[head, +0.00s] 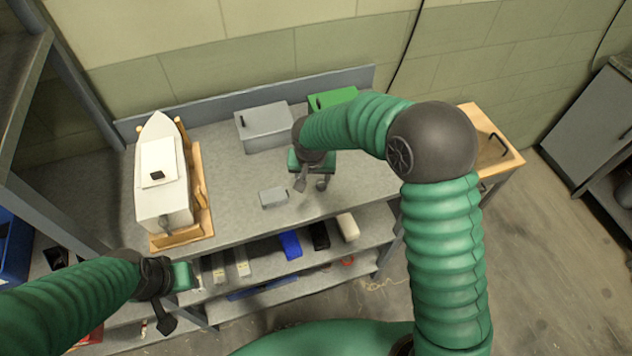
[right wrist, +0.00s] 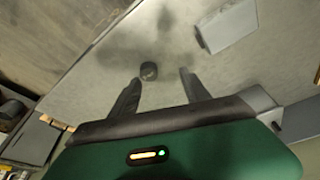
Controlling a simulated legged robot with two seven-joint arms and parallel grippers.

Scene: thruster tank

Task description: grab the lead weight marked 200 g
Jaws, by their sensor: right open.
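A small dark round weight (right wrist: 148,71) stands on the grey bench top in the right wrist view. No marking on it can be read. My right gripper (right wrist: 155,88) is open, and the weight shows in the gap between its fingers, just beyond the tips and nearer the left one. Nothing is held. In the head view my right gripper (head: 311,186) points down over the bench, and I cannot tell the weight apart from the fingers there. My left gripper (head: 165,312) is low at the left, in front of the bench; its finger opening is not clear.
A small grey box (head: 273,197) lies left of my right gripper. A larger grey box (head: 263,126) and a green box (head: 333,98) stand behind. A white model boat (head: 162,180) sits in a wooden cradle at left. A shelf below holds several items, including a blue one (head: 290,245).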

